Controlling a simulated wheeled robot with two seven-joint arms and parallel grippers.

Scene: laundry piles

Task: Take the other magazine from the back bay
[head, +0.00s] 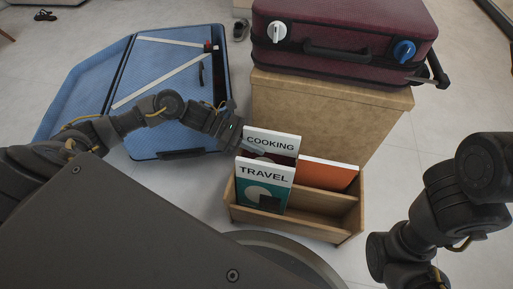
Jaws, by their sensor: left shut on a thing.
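A wooden magazine rack (318,228) with stepped bays stands on the floor at the centre. The white COOKING magazine (272,142) stands upright at the back left of the rack. An orange magazine (328,174) stands to its right, also toward the back. The teal TRAVEL magazine (265,184) stands in front and hides the lower part of COOKING. My left gripper (252,147) reaches in from the left and is shut on the left edge of COOKING. My right arm shows at the right edge, but its gripper is not in view.
A wooden box (320,115) stands right behind the rack, with a dark red suitcase (345,35) lying on top. An open blue suitcase (160,85) lies on the floor at the left. Shoes (240,30) lie farther back.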

